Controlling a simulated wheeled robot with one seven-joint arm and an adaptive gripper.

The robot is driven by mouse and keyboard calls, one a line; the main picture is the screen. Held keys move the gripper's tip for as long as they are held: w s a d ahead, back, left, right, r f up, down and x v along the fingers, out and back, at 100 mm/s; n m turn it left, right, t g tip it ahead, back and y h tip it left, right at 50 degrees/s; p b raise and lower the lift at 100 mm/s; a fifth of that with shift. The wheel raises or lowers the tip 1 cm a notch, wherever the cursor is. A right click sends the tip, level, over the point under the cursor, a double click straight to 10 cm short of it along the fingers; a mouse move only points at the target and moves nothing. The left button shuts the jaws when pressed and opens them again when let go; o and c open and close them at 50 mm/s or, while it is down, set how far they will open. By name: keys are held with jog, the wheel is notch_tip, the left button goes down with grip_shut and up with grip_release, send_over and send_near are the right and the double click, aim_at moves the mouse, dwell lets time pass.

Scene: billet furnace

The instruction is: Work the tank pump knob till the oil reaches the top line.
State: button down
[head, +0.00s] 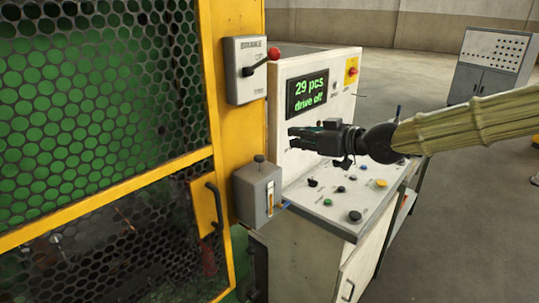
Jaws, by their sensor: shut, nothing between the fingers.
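The grey oil tank (249,207) is fixed to the yellow frame post, left of the control desk. Its dark pump knob (259,158) stands upright on the top of the tank. A narrow sight glass (270,197) on the tank's front shows amber in its lower part; the line marks are too small to read. My gripper (291,137) is shut and empty. It points left in front of the desk's upright panel, above and to the right of the knob, apart from it in the picture.
A brake box (246,70) with a red-balled lever (274,53) is above the tank. The desk display (307,91) reads "29 pcs drive off". Buttons and knobs cover the sloping desk top (330,205). A mesh guard door (100,120) is on the left.

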dwell(0.4)
jog(key=p, duration=0.4)
send_over(260, 164)
jog(key=d, duration=0.3)
notch_tip(260, 164, down, 2)
jog(key=shift+s+a+f+p, duration=0.1)
jog(key=shift+s+f+p, duration=0.15)
jog(key=shift+f, duration=0.85)
jog(key=shift+s+f+p, duration=0.15)
jog(key=shift+f+p, duration=0.05)
jog(key=shift+f, duration=0.9)
